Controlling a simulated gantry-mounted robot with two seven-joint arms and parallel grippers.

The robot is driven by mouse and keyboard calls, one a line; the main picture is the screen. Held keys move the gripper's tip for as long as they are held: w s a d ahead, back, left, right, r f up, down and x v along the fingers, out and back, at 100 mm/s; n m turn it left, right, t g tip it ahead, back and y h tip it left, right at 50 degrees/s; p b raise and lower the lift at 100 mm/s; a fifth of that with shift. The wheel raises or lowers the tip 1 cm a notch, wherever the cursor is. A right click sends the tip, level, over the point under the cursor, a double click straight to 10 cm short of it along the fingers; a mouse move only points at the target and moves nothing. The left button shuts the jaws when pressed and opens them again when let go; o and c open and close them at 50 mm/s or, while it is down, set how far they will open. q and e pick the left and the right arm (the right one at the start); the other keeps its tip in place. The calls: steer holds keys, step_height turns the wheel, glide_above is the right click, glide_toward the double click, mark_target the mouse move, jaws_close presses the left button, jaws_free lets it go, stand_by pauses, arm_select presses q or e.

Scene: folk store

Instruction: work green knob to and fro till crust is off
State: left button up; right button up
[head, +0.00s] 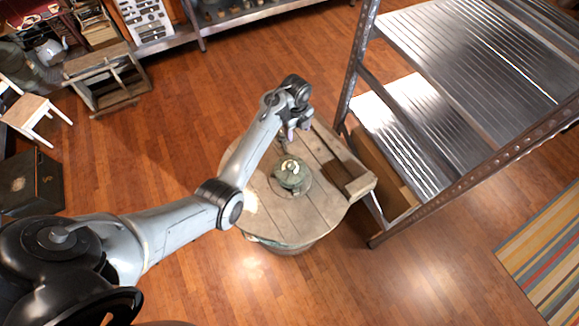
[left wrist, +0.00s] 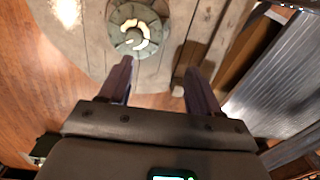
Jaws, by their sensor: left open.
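The green knob (head: 291,178) sits on a round wooden barrel table (head: 310,218). It is a weathered green round piece on a wider round base, with pale cream patches on top that may be the crust. In the left wrist view the knob (left wrist: 128,38) shows at the top, with a bright curved pale patch on it. My left gripper (head: 297,132) is over the table's far side, beyond the knob and apart from it. In the left wrist view its two fingers (left wrist: 158,70) are spread with nothing between them. My right gripper is not in view.
A wooden box-like piece (head: 343,172) is at the table's right edge. A metal shelf rack (head: 400,120) stands close on the right. A striped rug (head: 548,260) lies at the lower right. A wooden frame (head: 108,80) and chair stand far left. Open wood floor surrounds the table's left side.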

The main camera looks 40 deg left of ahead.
arm_select(q)
glide_above(290, 164)
step_height(290, 164, down, 5)
steer(key=shift+m+g, duration=0.3)
steer(key=shift+m, duration=0.1)
step_height(290, 164, down, 11)
steer(key=shift+r+b, duration=0.1)
steer(key=shift+b, duration=1.1)
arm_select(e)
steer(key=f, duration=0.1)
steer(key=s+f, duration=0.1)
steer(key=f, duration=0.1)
arm_select(q)
steer(key=c, duration=1)
steer(key=shift+c, duration=0.2)
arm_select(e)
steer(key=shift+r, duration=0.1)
